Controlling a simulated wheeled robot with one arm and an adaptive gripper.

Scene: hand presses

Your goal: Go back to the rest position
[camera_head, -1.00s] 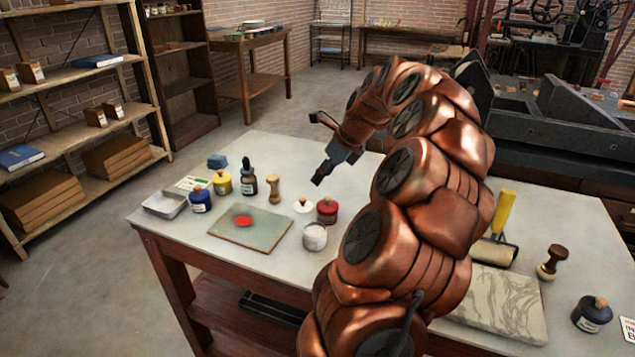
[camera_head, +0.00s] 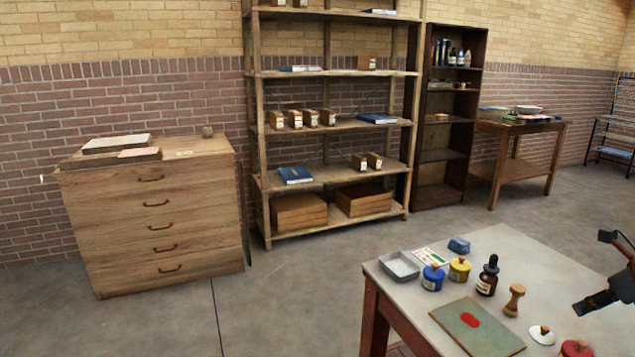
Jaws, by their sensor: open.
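My gripper (camera_head: 602,268) shows at the right edge of the head view, above the worktable (camera_head: 414,319). Its two dark fingers are spread apart and nothing is between them. Most of my arm is outside the picture. Below and to the left of the gripper, on the table, are a white lid with a wooden knob (camera_head: 542,335) and a red-lidded jar (camera_head: 577,349), cut off by the bottom edge. The gripper appears clear of both.
The table also holds a slab with a red ink patch (camera_head: 477,329), a wooden stamp handle (camera_head: 514,300), a dropper bottle (camera_head: 488,276), yellow (camera_head: 460,269) and blue (camera_head: 433,277) jars, and a metal tray (camera_head: 399,266). A drawer cabinet (camera_head: 150,215) and shelves (camera_head: 335,125) stand behind open floor.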

